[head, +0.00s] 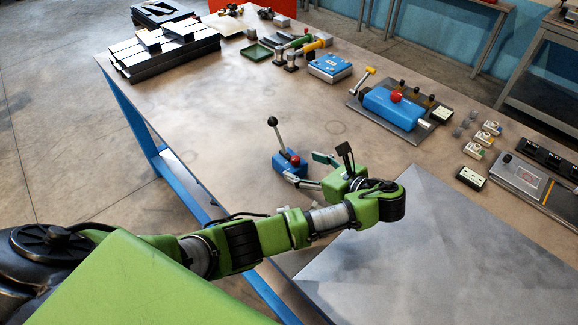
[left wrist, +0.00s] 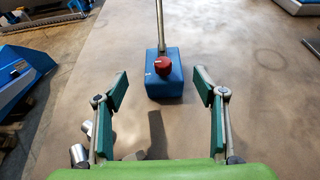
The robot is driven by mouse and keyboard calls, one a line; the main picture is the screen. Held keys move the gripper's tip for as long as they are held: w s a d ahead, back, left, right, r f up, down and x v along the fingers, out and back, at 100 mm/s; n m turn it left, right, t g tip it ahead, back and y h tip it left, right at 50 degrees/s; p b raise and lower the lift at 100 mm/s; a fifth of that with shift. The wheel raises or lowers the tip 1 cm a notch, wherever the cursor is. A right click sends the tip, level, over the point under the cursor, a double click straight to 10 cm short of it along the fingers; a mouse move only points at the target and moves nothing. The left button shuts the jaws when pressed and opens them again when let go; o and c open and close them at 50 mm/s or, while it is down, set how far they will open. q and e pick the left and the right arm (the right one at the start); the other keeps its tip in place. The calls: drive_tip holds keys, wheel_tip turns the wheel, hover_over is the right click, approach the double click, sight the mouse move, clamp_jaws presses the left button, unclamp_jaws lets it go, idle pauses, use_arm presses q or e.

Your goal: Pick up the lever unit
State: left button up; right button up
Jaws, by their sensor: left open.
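The lever unit (head: 288,163) is a small blue box with a red knob and a thin metal lever ending in a black ball. It stands upright on the table near its left edge. It also shows in the left wrist view (left wrist: 164,82), ahead of the fingers and roughly centred between them; the lever's top is cut off there. My left gripper (head: 306,171) is open and empty, its green-padded fingers close to the box. In the left wrist view the left gripper (left wrist: 163,93) has its fingers apart on either side, with visible gaps to the box. My right gripper is not in view.
A blue device with a red button (head: 392,106) sits on a plate at the back right. A blue box (head: 330,67) and a green tray (head: 258,52) stand farther back. A grey sheet (head: 420,260) covers the near right. The table around the lever unit is clear.

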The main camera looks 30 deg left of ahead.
sight(290, 157)
use_arm(q)
drive_tip(key=shift+x, duration=1.2)
drive_tip(key=shift+w+a+f+b, duration=0.2)
drive_tip(key=shift+w+a+b, duration=0.05)
drive_tip(key=shift+a+b, duration=0.2)
drive_tip(key=p+x, duration=0.1)
drive_tip(key=x, duration=0.2)
drive_tip(key=shift+w+a, duration=0.15)
drive_tip(key=shift+w, duration=0.1)
drive_tip(key=shift+w+a+f, duration=0.1)
drive_tip(key=shift+a+f, duration=0.15)
drive_tip(key=shift+a, duration=0.1)
drive_tip(key=shift+d, duration=0.1)
drive_tip(key=shift+c, duration=0.4)
drive_tip(key=shift+r, duration=0.1)
drive_tip(key=c, duration=1.5)
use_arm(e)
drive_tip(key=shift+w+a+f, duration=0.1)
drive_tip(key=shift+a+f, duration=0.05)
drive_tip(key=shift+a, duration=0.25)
